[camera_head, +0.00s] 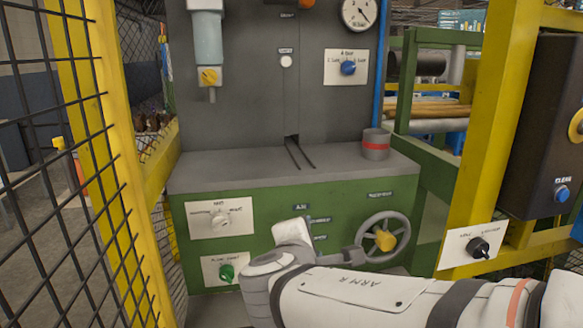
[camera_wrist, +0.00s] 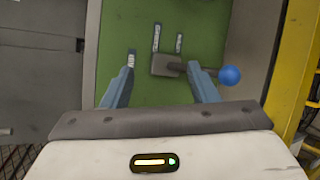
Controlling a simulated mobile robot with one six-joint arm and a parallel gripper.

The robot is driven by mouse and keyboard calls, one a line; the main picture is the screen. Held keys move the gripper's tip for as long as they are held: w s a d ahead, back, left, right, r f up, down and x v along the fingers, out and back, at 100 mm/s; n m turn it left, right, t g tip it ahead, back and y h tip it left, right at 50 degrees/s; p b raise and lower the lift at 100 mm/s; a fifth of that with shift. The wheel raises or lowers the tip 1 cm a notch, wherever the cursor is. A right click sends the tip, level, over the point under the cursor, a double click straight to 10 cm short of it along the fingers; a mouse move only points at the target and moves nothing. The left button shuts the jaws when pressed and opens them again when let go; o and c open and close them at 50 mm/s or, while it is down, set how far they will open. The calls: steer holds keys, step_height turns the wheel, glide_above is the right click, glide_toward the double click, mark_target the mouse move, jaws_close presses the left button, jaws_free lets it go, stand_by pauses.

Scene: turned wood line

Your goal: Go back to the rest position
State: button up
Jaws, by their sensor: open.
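My arm (camera_head: 350,290) reaches in from the lower right in the head view, and its wrist end is in front of the green machine front (camera_head: 290,190). The fingers cannot be made out there. In the wrist view my gripper (camera_wrist: 162,63) is open with nothing held between its two blue-grey fingers. It faces the green panel (camera_wrist: 190,20). A lever with a blue ball knob (camera_wrist: 230,75) sticks out to the right from a grey base (camera_wrist: 163,64). The right fingertip overlaps the lever's rod in the picture; I cannot tell if they touch.
A handwheel (camera_head: 384,238) with a yellow hub is just right of my wrist. A grey cup with a red band (camera_head: 375,145) stands on the machine's ledge. A green knob (camera_head: 227,272) is to the left. Yellow posts and mesh fence (camera_head: 105,150) bound the left side, a yellow frame (camera_head: 490,120) the right.

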steer(key=s+d+r+m+g+h+p, duration=0.1)
steer(key=s+d+r+m+g+p, duration=0.15)
steer(key=d+m+g+p, duration=0.35)
steer(key=s+d+r+m+g+h+p, duration=0.15)
steer(key=s+d+m+p, duration=0.25)
steer(key=d, duration=0.4)
steer(key=s+r+m+g+y+p, duration=0.3)
steer(key=s+r+m+y+p, duration=0.1)
steer(key=s+m+p, duration=0.4)
steer(key=shift+r+m+g+y+p, duration=0.4)
steer(key=shift+m+y+p, duration=0.55)
steer(key=shift+p, duration=0.25)
steer(key=shift+c, duration=0.2)
